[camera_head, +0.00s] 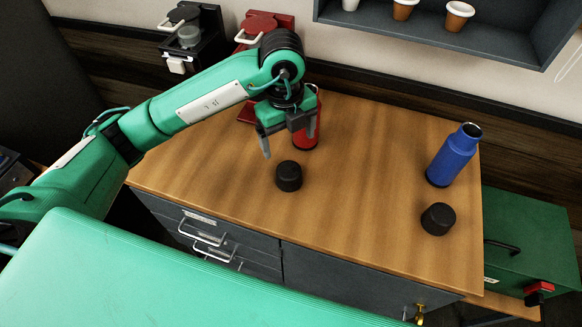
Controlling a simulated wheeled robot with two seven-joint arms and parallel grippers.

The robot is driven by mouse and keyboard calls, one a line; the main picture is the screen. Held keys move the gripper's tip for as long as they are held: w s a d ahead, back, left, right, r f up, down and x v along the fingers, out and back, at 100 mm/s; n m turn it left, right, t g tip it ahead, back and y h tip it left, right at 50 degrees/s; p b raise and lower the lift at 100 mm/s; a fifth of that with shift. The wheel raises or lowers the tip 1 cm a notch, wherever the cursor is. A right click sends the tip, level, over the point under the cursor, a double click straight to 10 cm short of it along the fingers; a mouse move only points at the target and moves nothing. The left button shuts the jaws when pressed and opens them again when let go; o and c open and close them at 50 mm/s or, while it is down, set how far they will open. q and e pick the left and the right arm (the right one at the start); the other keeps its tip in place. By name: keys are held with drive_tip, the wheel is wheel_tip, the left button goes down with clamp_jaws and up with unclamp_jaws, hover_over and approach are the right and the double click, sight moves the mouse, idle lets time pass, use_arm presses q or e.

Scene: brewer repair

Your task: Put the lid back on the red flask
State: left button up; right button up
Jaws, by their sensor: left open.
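The red flask (307,136) stands on the wooden worktop, partly hidden behind my left gripper. A black lid (288,176) lies on the worktop just in front of the red flask. A second black lid (438,218) lies farther right, in front of a blue flask (454,156), which stands upright with its mouth uncovered. My left gripper (280,142) is open, pointing down, above and a little behind the nearer lid, beside the red flask. I see nothing held in it. Whether a finger touches the red flask cannot be told. My right gripper is not in view.
A red brewer (265,24) and a black brewer (188,36) stand at the back. A dark shelf (430,32) with cups hangs above. A green case (530,240) sits right of the worktop (370,200). The worktop's middle between the lids is clear.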

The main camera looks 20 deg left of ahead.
sight(289, 169)
use_arm(q)
drive_tip(key=shift+w+a+r+y, duration=0.2)
drive_tip(key=shift+w+a+y, duration=0.1)
drive_tip(key=shift+a, duration=0.25)
drive_tip(key=shift+s, duration=0.1)
drive_tip(key=shift+d+f, duration=0.1)
drive_tip(key=shift+f, duration=4.25)
drive_tip(key=shift+d+f+p, duration=0.1)
drive_tip(key=shift+f+p, duration=0.25)
drive_tip(key=shift+f, duration=0.05)
drive_tip(key=f, duration=0.1)
drive_tip(key=f+p, duration=0.1)
drive_tip(key=f, duration=0.1)
drive_tip(key=shift+d+f, duration=0.2)
drive_tip(key=shift+f, duration=0.1)
drive_tip(key=shift+w+f, duration=0.2)
drive_tip(key=shift+f, duration=0.2)
